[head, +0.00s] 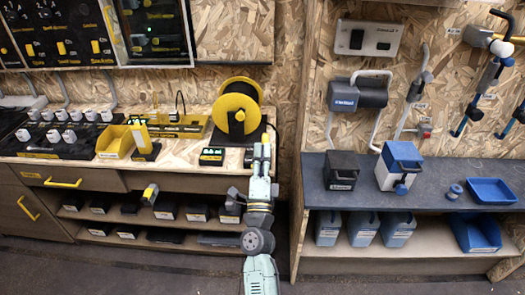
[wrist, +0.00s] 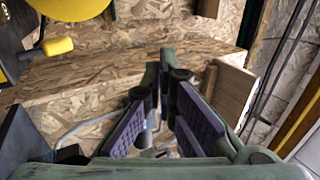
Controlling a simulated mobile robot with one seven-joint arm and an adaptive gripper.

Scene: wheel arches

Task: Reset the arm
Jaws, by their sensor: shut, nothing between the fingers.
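My arm rises from the bottom middle of the head view, in front of the gap between the left and right benches. My gripper (head: 262,150) is at its top, close to the right end of the left bench (head: 178,157). In the wrist view my gripper (wrist: 168,88) shows its dark fingers with purple pads drawn together at the tips. It is shut and empty. The exact gap between the fingertips and the wooden surfaces behind them is hard to judge.
A black and yellow reel (head: 237,112) stands just left of my gripper, with a small display box (head: 212,156) below it. A yellow bin (head: 115,142) is farther left. The right bench (head: 437,172) holds a black box (head: 342,170) and a blue tray (head: 488,190). Floor is clear in front.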

